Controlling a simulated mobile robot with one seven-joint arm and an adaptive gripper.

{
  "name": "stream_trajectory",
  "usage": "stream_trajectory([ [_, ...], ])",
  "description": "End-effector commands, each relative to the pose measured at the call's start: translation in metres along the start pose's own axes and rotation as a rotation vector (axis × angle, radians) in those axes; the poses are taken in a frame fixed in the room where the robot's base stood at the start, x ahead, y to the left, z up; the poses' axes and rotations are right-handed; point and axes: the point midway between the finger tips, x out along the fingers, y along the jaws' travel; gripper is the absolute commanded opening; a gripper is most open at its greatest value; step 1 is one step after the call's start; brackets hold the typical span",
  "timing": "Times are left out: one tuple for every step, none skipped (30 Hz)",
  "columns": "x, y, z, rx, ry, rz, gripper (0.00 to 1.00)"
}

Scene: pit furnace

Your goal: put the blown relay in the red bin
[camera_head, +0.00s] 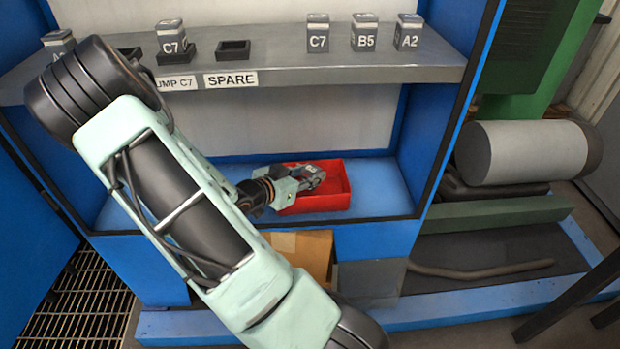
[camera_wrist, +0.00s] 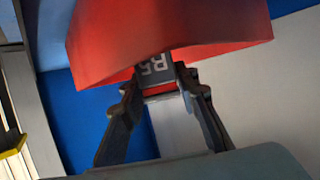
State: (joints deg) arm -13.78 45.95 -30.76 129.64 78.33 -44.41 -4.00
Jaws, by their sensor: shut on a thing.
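The red bin (camera_head: 316,202) sits on the blue lower ledge under the shelf. My gripper (camera_head: 314,175) reaches in from the left, over the bin's opening. In the wrist view my gripper (camera_wrist: 160,97) is shut on a small grey relay (camera_wrist: 153,68) with a pale label that looks like "R5" or "B5", seen at an angle. The red bin (camera_wrist: 170,30) fills the top of that view, close to the relay's far end. I cannot tell whether the relay touches the bin. No burn mark on the relay is visible.
The shelf (camera_head: 290,70) above carries a C7 relay (camera_head: 172,40) in a socket, an empty socket (camera_head: 233,47) above the SPARE label, and C7 (camera_head: 318,35), B5 (camera_head: 364,34) and A2 (camera_head: 408,34) relays at right. A cardboard box (camera_head: 303,252) stands below the ledge.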

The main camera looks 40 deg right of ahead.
Motion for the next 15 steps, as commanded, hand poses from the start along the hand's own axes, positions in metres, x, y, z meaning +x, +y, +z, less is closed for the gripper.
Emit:
stream_trajectory([
  [0.0002,-0.0002,-0.0003,0.001,0.001,0.000,0.03],
  [-0.0001,-0.0002,-0.0009,0.001,0.001,0.000,0.03],
  [-0.0003,-0.0002,-0.0012,0.001,0.001,0.000,0.03],
  [-0.0003,-0.0002,-0.0013,0.001,0.001,0.000,0.03],
  [-0.0003,-0.0002,-0.0013,0.001,0.001,0.000,0.03],
  [-0.0003,-0.0002,-0.0011,0.001,0.001,0.000,0.03],
  [-0.0001,-0.0001,-0.0006,0.001,0.001,0.000,0.03],
  [0.0003,-0.0001,0.0003,0.001,0.001,0.000,0.03],
  [0.0009,0.0000,0.0017,0.001,0.001,0.000,0.03],
  [0.0013,0.0000,0.0027,0.000,0.001,0.000,0.03],
  [0.0017,0.0000,0.0036,0.001,0.001,0.000,0.03],
  [0.0021,0.0000,0.0047,0.000,0.001,0.000,0.03],
  [0.0025,0.0001,0.0056,0.000,0.001,0.000,0.03],
  [0.0028,0.0001,0.0064,0.000,0.001,0.000,0.03],
  [0.0033,0.0001,0.0076,0.000,0.001,0.000,0.03],
])
